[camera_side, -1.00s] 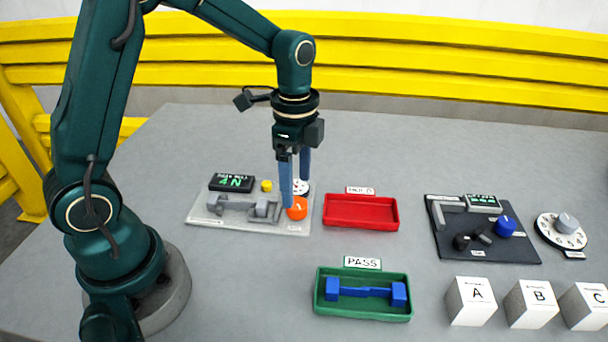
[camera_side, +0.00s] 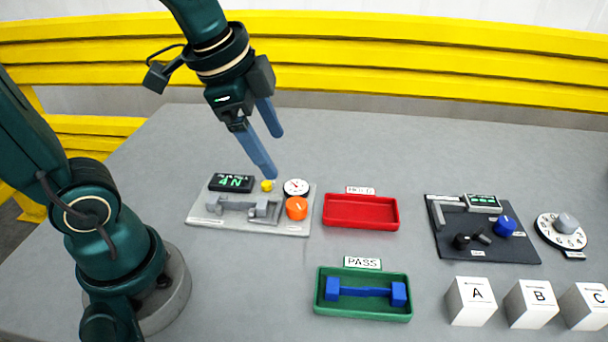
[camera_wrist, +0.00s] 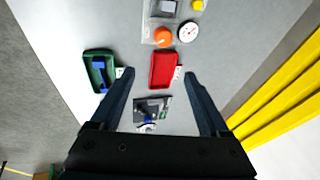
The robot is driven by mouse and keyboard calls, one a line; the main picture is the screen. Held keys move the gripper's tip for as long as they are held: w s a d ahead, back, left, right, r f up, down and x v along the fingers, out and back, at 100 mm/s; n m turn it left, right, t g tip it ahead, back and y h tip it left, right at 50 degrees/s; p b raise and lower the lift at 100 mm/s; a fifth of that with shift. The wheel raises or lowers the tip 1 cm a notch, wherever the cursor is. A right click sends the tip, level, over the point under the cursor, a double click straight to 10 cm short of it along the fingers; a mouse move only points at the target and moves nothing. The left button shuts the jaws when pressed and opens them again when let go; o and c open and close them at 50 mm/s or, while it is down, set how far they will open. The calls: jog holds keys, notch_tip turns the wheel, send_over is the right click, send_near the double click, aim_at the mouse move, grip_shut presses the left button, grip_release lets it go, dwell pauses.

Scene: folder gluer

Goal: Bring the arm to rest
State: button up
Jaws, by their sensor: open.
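My gripper (camera_side: 274,155) is open and empty, with two blue fingers tilted down to the right, in the air above the back of the grey test fixture. In the wrist view my gripper (camera_wrist: 160,75) has its fingers spread wide with nothing between the tips but the table below. The grey fixture (camera_side: 200,218) carries a dark display (camera_side: 232,183) with green characters, a yellow button (camera_side: 267,186), a round dial gauge (camera_side: 296,187) and an orange knob (camera_side: 297,208). The fingers look clear of all of these.
A blue part (camera_side: 365,291) lies in the green PASS tray (camera_side: 362,314). The red tray (camera_side: 361,224) is empty. A dark caliper station (camera_side: 485,250), a white dial (camera_side: 561,232) and white blocks A, B and C (camera_side: 531,304) stand to the right. A yellow rail (camera_side: 400,60) runs behind the table.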

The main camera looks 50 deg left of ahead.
jog(key=s+f+n+t, duration=0.1)
jog(key=s+n, duration=0.5)
jog(key=n, duration=0.2)
jog(key=shift+s+d+f+n, duration=0.3)
jog(key=shift+s+n, duration=0.1)
